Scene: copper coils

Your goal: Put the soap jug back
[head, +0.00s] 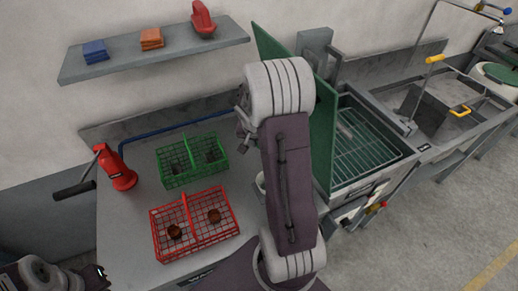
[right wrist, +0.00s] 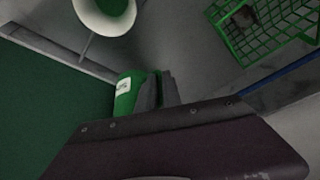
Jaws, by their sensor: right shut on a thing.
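A green object with a white label, which looks like the soap jug (right wrist: 124,92), shows in the right wrist view right against the dark grey fingers of my right gripper (right wrist: 158,90). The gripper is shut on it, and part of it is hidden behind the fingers. In the head view my right gripper (head: 243,128) shows only in part behind my arm, near the green panel, and the jug is hidden there. My left gripper (head: 98,274) is at the bottom left corner, away from the objects; its jaws are unclear.
A green basket (head: 192,160) and a red basket (head: 194,225) with brown pieces stand on the counter. A green panel (head: 325,135) rises beside my right arm. The shelf (head: 155,52) holds cloths and a red item.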

